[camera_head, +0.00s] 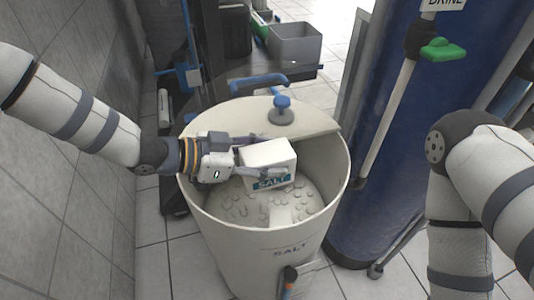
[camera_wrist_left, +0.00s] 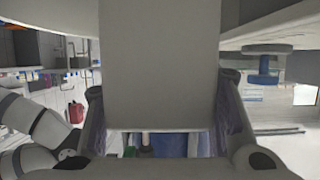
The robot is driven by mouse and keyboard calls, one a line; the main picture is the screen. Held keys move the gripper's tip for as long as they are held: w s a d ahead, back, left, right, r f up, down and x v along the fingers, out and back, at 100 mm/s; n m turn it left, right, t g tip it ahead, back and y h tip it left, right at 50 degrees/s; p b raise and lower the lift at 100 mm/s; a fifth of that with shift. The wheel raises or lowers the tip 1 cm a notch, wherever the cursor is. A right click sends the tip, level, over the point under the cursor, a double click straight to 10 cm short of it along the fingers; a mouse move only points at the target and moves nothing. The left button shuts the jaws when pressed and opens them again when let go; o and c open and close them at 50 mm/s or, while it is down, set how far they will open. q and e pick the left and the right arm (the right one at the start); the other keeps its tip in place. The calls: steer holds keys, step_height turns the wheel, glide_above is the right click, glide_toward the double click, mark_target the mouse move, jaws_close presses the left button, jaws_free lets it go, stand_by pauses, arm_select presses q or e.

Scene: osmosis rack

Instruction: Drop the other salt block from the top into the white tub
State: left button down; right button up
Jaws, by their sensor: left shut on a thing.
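The white tub (camera_head: 265,237), marked SALT, stands upright in the middle of the head view. Its half lid with a blue knob (camera_head: 282,102) covers the far side; the near side is open. My left gripper (camera_head: 264,160) is shut on a white salt block (camera_head: 268,153) labelled SALT, held over the tub's opening. The block also fills the middle of the left wrist view (camera_wrist_left: 158,60), between the two fingers. Below it, the tub holds loose salt lumps (camera_head: 245,205) and a pale block-like shape (camera_head: 279,214), partly covered. My right gripper is not in view; only my right arm shows.
A tall blue tank (camera_head: 400,130) marked BRINE stands close to the tub's right, with a grey pipe and green valve handle (camera_head: 442,50). A tiled wall (camera_head: 75,180) runs along the left. A grey bin (camera_head: 294,45) stands behind.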

arm_select(q)
steer(key=c, duration=0.7)
jaws_free()
steer(key=shift+r, duration=0.2)
steer(key=shift+o, duration=0.3)
steer(key=shift+f, duration=0.1)
steer(key=shift+a+f, duration=0.1)
steer(key=shift+a, duration=0.05)
steer(key=v, duration=1.2)
